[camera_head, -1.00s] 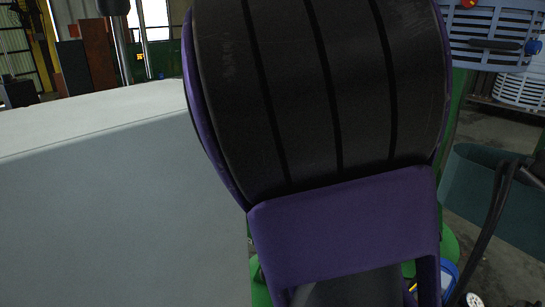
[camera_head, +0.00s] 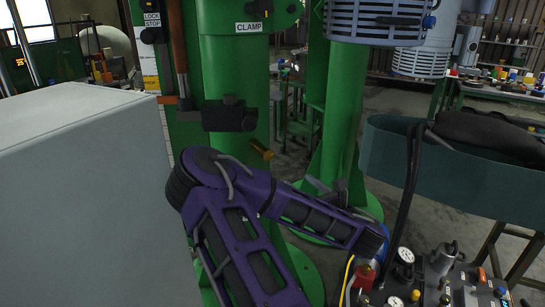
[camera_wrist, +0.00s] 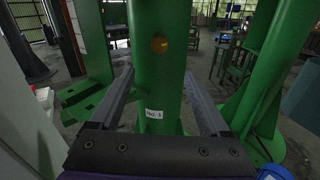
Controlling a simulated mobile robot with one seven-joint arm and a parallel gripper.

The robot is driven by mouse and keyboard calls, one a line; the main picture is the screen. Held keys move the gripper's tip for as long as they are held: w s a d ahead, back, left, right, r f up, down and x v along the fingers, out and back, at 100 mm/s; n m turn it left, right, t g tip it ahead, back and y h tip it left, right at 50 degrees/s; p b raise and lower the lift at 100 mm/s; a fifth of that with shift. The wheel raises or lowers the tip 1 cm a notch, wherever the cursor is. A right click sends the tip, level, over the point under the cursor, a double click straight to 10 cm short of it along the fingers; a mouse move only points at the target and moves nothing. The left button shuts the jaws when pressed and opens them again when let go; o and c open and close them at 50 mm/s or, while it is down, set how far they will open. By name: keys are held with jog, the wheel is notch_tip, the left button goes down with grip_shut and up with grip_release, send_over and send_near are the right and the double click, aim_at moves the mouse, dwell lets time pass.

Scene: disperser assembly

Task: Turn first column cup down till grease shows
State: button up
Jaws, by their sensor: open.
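The first column (camera_head: 236,75) is a green round post in the head view. It also fills the middle of the wrist view (camera_wrist: 160,80), with a white "No. 1" label (camera_wrist: 154,114). A small brass cup (camera_head: 261,150) sticks out low on its right side. In the wrist view the cup (camera_wrist: 159,45) shows end-on as a brass disc. No grease can be made out on it. My gripper (camera_wrist: 158,73) is open and empty, its two grey fingers apart. The cup appears between and beyond the fingertips, not touched. In the head view my fingers cannot be clearly made out.
A grey cabinet (camera_head: 80,190) stands close at left. A second green column (camera_head: 345,110) stands right of the first. A dark clamp block (camera_head: 229,115) sits above the cup. A panel with gauges (camera_head: 430,280) and a teal tub (camera_head: 460,180) are at right.

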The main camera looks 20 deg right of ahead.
aim_at(269, 155)
jog(key=w, duration=0.5)
jog(key=w+a, duration=0.1)
jog(key=w, duration=0.5)
jog(key=w+p, duration=0.1)
jog(key=w, duration=0.5)
jog(key=shift+a, duration=0.3)
jog(key=shift+c, duration=0.3)
grip_shut()
